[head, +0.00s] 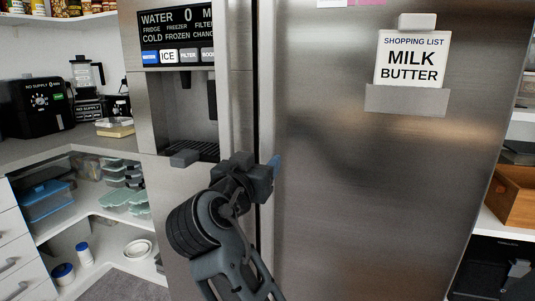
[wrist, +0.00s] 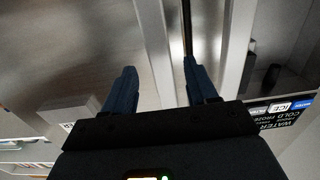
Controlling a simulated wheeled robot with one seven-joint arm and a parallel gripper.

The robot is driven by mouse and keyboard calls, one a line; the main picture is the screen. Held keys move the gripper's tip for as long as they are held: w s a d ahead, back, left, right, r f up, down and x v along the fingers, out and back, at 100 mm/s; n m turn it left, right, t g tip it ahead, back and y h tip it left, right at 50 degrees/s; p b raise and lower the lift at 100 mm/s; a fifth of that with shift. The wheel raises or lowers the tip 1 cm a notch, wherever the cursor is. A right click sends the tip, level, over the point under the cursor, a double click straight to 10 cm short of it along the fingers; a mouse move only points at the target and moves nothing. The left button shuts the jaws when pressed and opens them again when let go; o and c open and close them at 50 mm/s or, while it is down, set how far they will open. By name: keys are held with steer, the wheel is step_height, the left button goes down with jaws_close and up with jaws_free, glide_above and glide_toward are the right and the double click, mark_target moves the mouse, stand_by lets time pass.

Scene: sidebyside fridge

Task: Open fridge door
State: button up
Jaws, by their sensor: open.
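The fridge's right door (head: 390,190) is brushed steel and looks shut. Its long vertical handle (head: 265,90) runs beside the dark gap between the doors. The left door (head: 168,185) carries the water dispenser and its own handle (head: 241,80). My gripper (head: 264,166) is at the handles, about level with the dispenser's base; one blue fingertip shows over the right door. In the wrist view my gripper (wrist: 160,78) is open, with the right door's handle (wrist: 154,45) between its fingers. One finger lies near the gap. Whether either touches the handle is unclear.
A shopping list (head: 411,60) and a grey holder are on the right door. A counter with a black appliance (head: 43,106) and open shelves with containers stand at left. A wooden crate (head: 513,195) sits on a shelf at right.

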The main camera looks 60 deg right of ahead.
mark_target(266, 155)
steer(key=d, duration=0.5)
steer(key=shift+w+d+p, duration=0.35)
steer(key=shift+w+p, duration=0.05)
jaws_close()
